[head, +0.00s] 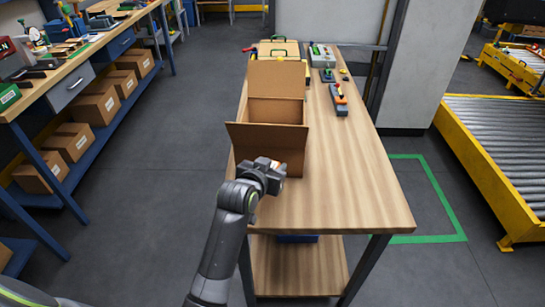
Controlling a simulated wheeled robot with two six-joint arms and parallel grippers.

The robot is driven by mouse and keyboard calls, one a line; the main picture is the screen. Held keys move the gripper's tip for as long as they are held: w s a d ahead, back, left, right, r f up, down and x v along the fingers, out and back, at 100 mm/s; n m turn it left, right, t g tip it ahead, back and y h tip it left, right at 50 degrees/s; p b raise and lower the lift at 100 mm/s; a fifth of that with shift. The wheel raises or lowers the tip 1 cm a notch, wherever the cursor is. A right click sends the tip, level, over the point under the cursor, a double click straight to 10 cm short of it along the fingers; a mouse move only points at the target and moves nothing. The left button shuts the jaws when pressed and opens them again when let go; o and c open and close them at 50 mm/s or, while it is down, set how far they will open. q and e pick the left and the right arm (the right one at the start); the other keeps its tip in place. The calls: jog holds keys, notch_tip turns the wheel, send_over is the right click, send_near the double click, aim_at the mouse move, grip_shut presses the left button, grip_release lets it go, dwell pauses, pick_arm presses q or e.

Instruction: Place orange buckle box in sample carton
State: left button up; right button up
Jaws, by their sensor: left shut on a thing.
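The open cardboard carton (290,138) stands on the wooden table with its flaps spread. My left gripper (272,170) is in front of the carton's near side, over the table's left edge. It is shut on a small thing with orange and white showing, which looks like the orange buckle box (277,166). The jaws hide most of it. The carton's floor is mostly hidden by its walls and flaps. My right gripper is not in view.
An orange and dark item (339,99) lies right of the carton. Other tools and a grey device (322,57) stand at the table's far end. The near right part of the wooden table (350,190) is clear. A left bench (60,75) holds clutter.

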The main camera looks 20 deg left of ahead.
pick_arm(q)
notch_tip(320, 180, down, 5)
jog(key=shift+d+r, duration=0.1)
jog(key=shift+f, duration=2.45)
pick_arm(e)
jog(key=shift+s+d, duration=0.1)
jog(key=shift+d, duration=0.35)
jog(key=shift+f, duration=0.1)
pick_arm(q)
jog(key=shift+f, duration=0.2)
jog(key=o, duration=1.1)
jog(key=shift+c, duration=0.2)
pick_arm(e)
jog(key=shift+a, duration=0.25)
